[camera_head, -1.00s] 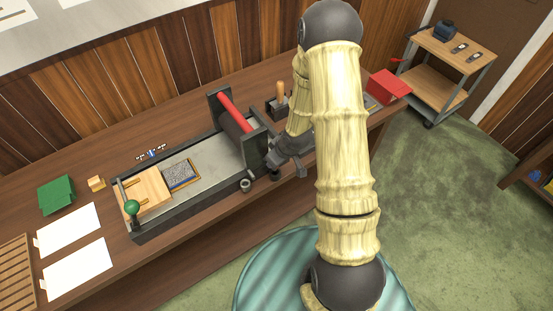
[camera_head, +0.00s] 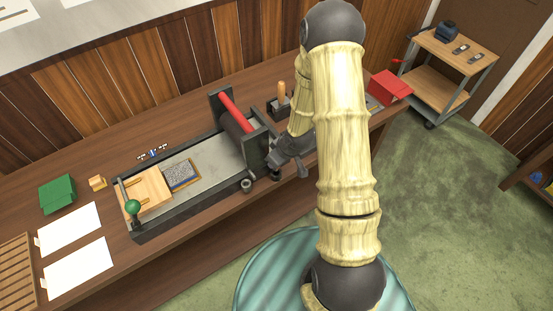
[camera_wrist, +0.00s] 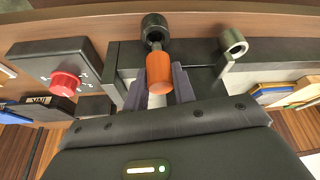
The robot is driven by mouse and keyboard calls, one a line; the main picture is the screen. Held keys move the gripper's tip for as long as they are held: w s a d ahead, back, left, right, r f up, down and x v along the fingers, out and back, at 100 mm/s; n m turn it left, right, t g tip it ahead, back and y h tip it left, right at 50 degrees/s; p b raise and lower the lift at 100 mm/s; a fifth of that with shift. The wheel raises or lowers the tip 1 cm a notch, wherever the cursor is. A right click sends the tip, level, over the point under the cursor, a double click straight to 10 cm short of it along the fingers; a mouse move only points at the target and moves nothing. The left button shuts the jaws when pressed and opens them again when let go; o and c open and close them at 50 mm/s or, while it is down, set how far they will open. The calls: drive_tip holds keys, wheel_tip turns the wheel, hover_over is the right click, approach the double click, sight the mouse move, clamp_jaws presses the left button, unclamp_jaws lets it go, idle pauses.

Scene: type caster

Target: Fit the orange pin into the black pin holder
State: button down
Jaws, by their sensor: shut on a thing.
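In the wrist view my gripper (camera_wrist: 160,78) is shut on the orange pin (camera_wrist: 159,72), one finger on each side of its orange handle. The pin's grey shaft points away from me toward the black pin holder (camera_wrist: 154,24), a dark ring on the bench's side. The shaft's end overlaps the ring's lower edge; I cannot tell whether it is inside the hole. In the head view my gripper (camera_head: 280,158) is at the right end of the press, and the pin is hidden there.
A grey metal ring (camera_wrist: 233,41) sticks out right of the holder. A black box with a red knob (camera_wrist: 66,84) is at the left. The press (camera_head: 205,160) with its red roller (camera_head: 237,114) stands on the wooden bench. A red box (camera_head: 388,87) is farther right.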

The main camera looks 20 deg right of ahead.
drive_tip(key=shift+f+b, duration=1.55)
drive_tip(key=shift+f, duration=0.3)
drive_tip(key=c, duration=1.1)
unclamp_jaws()
drive_tip(key=shift+r, duration=0.1)
drive_tip(key=shift+s+d+r, duration=0.1)
drive_tip(key=shift+d+r, duration=0.05)
drive_tip(key=shift+r, duration=0.4)
drive_tip(key=p+v, duration=0.3)
drive_tip(key=v, duration=1.3)
drive_tip(key=shift+s+r+p, duration=0.1)
drive_tip(key=shift+p, duration=0.2)
